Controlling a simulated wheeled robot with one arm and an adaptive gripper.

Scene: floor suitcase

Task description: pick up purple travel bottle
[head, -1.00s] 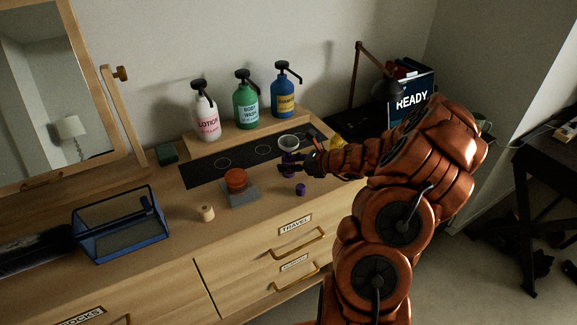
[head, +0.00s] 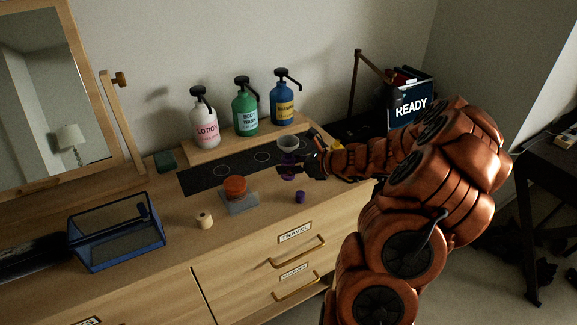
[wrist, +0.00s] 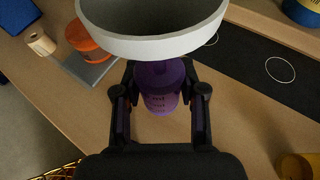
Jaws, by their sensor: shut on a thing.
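The purple travel bottle (wrist: 160,90) stands upright between the fingers of my gripper (wrist: 160,108) in the wrist view. My gripper is shut on the bottle. I cannot tell whether the bottle's base touches the dresser top.
A small purple cap (head: 300,197) lies in front. An orange jar (head: 235,187) on a grey pad and a beige roll (head: 204,219) are left. Pump bottles, including a green one (head: 244,108), stand behind a dark marked mat (head: 225,173). A blue bin (head: 117,235) stands far left.

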